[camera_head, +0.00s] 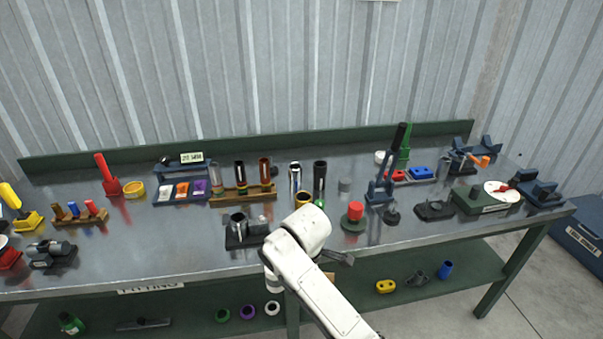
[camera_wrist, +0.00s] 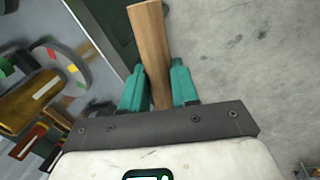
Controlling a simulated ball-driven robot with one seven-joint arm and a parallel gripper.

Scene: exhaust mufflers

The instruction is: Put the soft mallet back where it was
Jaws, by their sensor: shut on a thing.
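My gripper (camera_wrist: 158,75) has teal fingers that are shut on a plain wooden handle (camera_wrist: 149,35), probably the soft mallet's. The handle runs up between the fingers in the wrist view, slightly tilted. No mallet head shows. In the head view my white arm reaches to the front edge of the bench (camera_head: 150,262) near its middle. The gripper's fingers are mostly hidden there. Concrete floor lies behind the handle in the wrist view, so it is held clear of the bench top. I cannot tell which spot was the mallet's.
The bench top is crowded. A wooden rack (camera_head: 243,195) of tubes and a dark block with a grey cylinder (camera_head: 238,226) stand near the middle. A red-capped piece (camera_head: 355,211) is right of my arm. A lower shelf (camera_head: 440,284) holds several small parts. Bare metal shows at front left.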

